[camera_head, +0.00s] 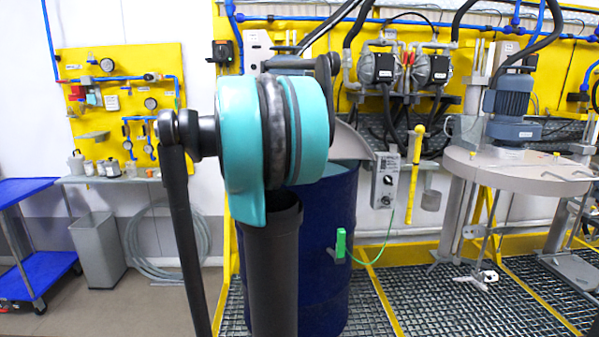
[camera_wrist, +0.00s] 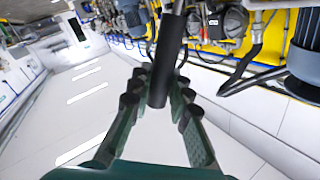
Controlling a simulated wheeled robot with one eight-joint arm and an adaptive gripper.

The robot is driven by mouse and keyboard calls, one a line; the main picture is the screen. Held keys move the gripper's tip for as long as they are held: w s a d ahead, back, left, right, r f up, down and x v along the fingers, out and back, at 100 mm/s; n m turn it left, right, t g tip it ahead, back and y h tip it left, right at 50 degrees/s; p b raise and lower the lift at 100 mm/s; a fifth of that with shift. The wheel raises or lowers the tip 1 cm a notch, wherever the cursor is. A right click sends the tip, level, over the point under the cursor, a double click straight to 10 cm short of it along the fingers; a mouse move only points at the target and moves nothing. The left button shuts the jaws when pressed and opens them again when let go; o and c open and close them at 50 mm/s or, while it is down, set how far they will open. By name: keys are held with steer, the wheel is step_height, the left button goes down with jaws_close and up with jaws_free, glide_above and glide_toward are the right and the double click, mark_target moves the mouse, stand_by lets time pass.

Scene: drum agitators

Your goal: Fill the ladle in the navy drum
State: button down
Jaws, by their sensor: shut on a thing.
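The navy drum (camera_head: 325,250) stands on the grating in the middle of the head view, partly hidden behind my arm. A grey curved plate (camera_head: 350,143) shows at its top; I cannot see into the drum. In the wrist view my gripper (camera_wrist: 158,98) is closed around a dark round rod (camera_wrist: 167,55), which looks like the ladle's handle. The rod runs up out of that picture. The ladle's bowl does not show, so I cannot tell whether it holds anything. My gripper is hidden in the head view.
A green clamp (camera_head: 341,243) with a green wire sits on the drum's side. A control box (camera_head: 386,180) and a yellow-handled tool (camera_head: 414,160) are behind it. A motor stand with a round grey lid (camera_head: 520,168) stands right. A grey bin (camera_head: 98,250) is left.

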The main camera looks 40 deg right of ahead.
steer(key=shift+r, duration=1.3)
steer(key=s+a, duration=0.5)
steer(key=s, duration=0.3)
steer(key=s+a, duration=0.5)
steer(key=s, duration=0.4)
steer(key=shift+a, duration=0.25)
stand_by(0.7)
